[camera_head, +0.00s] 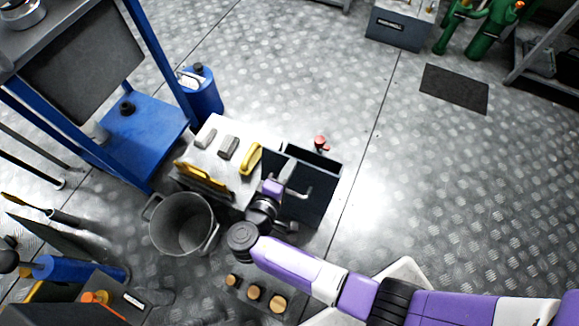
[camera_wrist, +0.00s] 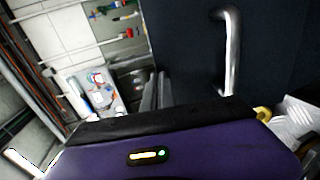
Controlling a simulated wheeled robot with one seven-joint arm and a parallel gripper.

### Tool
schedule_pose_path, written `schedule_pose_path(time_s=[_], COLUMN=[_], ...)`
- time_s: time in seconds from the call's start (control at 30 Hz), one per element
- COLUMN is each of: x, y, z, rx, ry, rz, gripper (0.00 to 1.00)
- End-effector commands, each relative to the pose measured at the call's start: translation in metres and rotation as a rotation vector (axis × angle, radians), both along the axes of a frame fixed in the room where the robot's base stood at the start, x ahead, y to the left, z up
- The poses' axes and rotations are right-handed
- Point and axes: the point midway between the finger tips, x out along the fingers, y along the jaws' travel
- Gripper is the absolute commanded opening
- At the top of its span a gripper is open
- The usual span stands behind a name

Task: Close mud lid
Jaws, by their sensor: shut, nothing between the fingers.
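A dark blue-grey box (camera_head: 318,208) stands right of the middle in the head view. A dark panel with a bent silver handle (camera_head: 299,194) faces up and toward me; I take it for the mud lid, but cannot tell its exact angle. In the wrist view the dark panel (camera_wrist: 188,50) fills the upper right, with its handle (camera_wrist: 232,52) upright and close. My gripper (camera_head: 287,172) is shut and empty, at the panel's left side, left of the handle. Its fingers (camera_wrist: 157,92) show partly in the wrist view. Whether they touch the panel is unclear.
A light bench top (camera_head: 206,157) with grey blocks and yellow-handled tools adjoins the box on the left. A grey bucket (camera_head: 183,224) stands nearer. A red knob (camera_head: 321,143) is behind the box.

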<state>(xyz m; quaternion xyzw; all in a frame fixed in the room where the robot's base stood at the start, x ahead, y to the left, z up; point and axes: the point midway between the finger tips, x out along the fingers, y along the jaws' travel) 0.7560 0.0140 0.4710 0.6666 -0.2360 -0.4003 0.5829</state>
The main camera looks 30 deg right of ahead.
Motion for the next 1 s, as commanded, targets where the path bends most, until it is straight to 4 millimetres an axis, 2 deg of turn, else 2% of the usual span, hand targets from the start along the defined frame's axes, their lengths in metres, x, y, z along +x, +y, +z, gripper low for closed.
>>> schedule_pose_path(time_s=[0.27,0.47,0.77,1.0], x=[0.0,0.005,0.029,0.057], y=[0.0,-0.008,-0.042,-0.081], z=[0.0,0.002,-0.002,-0.025], rx=[0.002,0.029,0.178,0.36], ry=[0.001,0.021,0.126,0.255], rz=[0.0,-0.003,-0.008,-0.009], gripper=[0.0,0.0,0.0,0.0])
